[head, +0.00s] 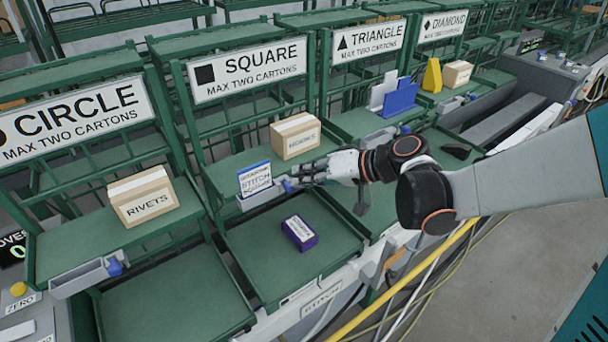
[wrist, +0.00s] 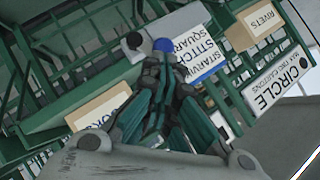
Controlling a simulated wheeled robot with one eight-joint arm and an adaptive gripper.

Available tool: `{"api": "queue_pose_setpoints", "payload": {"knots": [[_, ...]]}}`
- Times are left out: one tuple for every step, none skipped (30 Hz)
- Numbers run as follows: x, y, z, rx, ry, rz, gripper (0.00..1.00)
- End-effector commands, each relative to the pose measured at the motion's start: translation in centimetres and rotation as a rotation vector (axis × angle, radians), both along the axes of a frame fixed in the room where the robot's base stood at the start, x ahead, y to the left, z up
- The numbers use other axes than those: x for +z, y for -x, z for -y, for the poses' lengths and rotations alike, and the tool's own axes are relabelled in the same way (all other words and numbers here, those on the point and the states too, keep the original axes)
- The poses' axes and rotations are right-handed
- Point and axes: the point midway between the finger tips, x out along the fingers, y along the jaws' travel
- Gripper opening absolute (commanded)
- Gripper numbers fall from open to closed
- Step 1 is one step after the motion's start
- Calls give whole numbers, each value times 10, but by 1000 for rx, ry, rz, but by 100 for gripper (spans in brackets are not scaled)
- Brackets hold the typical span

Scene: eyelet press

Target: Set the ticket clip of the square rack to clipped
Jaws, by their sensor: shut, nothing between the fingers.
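The ticket clip (head: 262,199) of the square rack is a grey holder on the front of the upper shelf. A white and blue ticket (head: 255,178) stands upright in it. Its blue lever (head: 287,186) is at the right end; in the wrist view the lever's blue knob (wrist: 163,45) shows beside the ticket (wrist: 202,50). My gripper (head: 297,176) comes in from the right, just at the lever. In the wrist view its fingertips (wrist: 153,58) are shut and empty, right at the knob. I cannot tell whether they touch, nor how far the lever is turned.
A brown carton (head: 295,136) stands on the square shelf just behind my gripper. A purple box (head: 299,233) lies on the lower tray. The RIVETS carton (head: 142,197) and another clip (head: 85,276) are on the circle rack. Blue and yellow items (head: 400,98) stand on the racks to the right.

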Motion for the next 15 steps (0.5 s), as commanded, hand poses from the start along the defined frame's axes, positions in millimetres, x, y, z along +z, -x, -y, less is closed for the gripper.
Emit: {"api": "queue_pose_setpoints", "payload": {"knots": [[0, 0, 0, 0, 4, 2, 0], [0, 0, -1, 0, 5, 4, 0], [0, 0, -1, 0, 8, 6, 0], [1, 1, -1, 0, 10, 7, 0], [1, 1, -1, -1, 12, 9, 0], [1, 1, -1, -1, 15, 11, 0], [1, 1, -1, 0, 16, 12, 0], [1, 1, -1, 0, 19, 14, 0], [1, 1, -1, -1, 21, 15, 0], [1, 1, -2, 0, 23, 17, 0], [1, 1, -2, 0, 25, 18, 0], [1, 1, -2, 0, 28, 19, 0], [1, 2, -2, 0, 31, 21, 0], [1, 2, -2, 0, 32, 22, 0], [1, 2, -2, 1, 35, 24, 0]]}}
